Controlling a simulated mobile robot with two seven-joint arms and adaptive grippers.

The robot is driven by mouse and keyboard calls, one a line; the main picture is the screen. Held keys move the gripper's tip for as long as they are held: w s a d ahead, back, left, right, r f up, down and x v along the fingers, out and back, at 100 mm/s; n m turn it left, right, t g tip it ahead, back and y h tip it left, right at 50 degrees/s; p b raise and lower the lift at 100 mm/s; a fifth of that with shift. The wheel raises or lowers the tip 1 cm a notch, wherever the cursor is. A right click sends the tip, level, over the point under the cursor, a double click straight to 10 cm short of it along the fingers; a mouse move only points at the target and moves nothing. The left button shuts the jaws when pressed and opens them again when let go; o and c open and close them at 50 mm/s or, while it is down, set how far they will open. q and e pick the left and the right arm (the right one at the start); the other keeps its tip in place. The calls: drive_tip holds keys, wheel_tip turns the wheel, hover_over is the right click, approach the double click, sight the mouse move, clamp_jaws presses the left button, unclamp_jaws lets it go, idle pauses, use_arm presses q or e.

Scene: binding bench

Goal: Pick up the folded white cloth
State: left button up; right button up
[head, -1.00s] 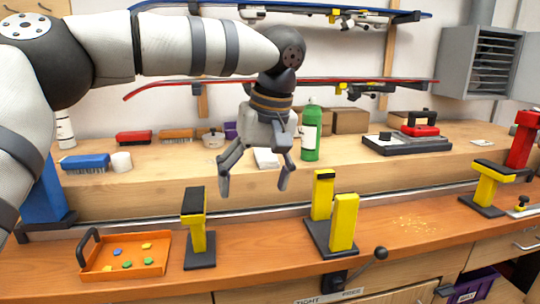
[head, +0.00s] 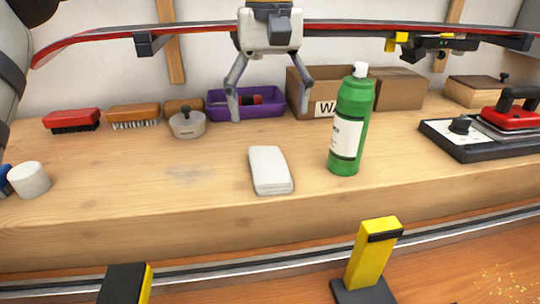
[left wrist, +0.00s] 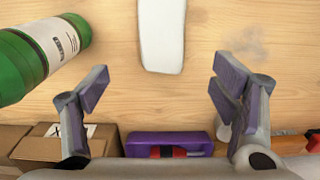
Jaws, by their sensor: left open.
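The folded white cloth (head: 270,171) lies flat on the raised wooden shelf, left of a green bottle. It also shows at the top middle of the left wrist view (left wrist: 162,34), partly cut off by the frame edge. My left gripper (head: 268,112) is open and empty, above the shelf and behind the cloth in the head view. In the left wrist view its fingers (left wrist: 157,90) are spread wide, with the cloth beyond the fingertips and roughly between their lines. My right gripper is not in view.
The green bottle (head: 350,125) stands close right of the cloth. A purple bin (head: 275,108), cardboard boxes (head: 398,88), a small lidded pot (head: 187,124) and brushes (head: 72,120) stand behind. A waxing iron on a black base (head: 470,145) is at the right.

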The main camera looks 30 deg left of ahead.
sight(270, 163)
use_arm(q)
drive_tip(key=f, duration=0.3)
drive_tip(key=s+f, duration=0.1)
drive_tip(key=f, duration=0.5)
drive_tip(key=shift+s+d, duration=0.2)
drive_tip(key=shift+d, duration=0.1)
drive_tip(key=shift+f, duration=0.45)
drive_tip(key=shift+w, duration=0.1)
drive_tip(key=c, duration=1.1)
